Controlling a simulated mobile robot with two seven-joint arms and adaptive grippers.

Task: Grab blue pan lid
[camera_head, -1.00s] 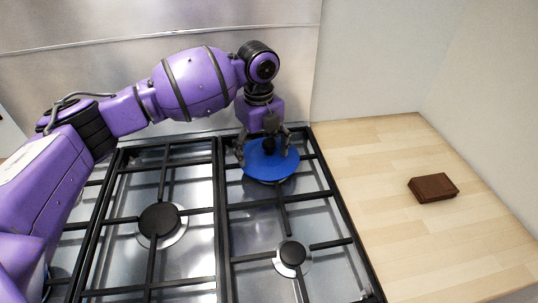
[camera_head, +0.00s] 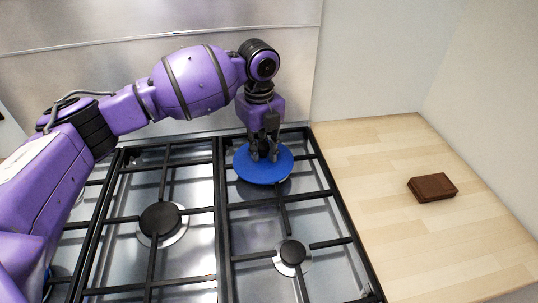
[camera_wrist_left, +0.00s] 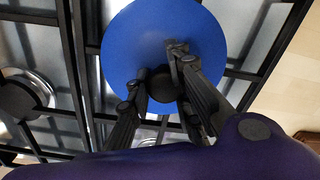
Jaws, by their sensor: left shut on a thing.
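The blue pan lid (camera_head: 263,172) is a flat round disc at the back right of the cooker top, over the grate. My left gripper (camera_head: 264,155) points down at its middle, with its fingers closed together on the lid's knob. In the left wrist view the lid (camera_wrist_left: 130,45) fills the upper middle, and the fingers of the gripper (camera_wrist_left: 165,80) close around the dark round knob (camera_wrist_left: 160,84). The lid looks slightly raised, with the burner below it partly hidden. My right gripper is not in view.
Black grates and burners, such as the front right burner (camera_head: 292,253) and left burner (camera_head: 159,219), cover the steel cooker top. A wooden counter (camera_head: 380,220) lies to the right, mostly clear, with a brown block (camera_head: 433,187) on it. A steel wall stands behind.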

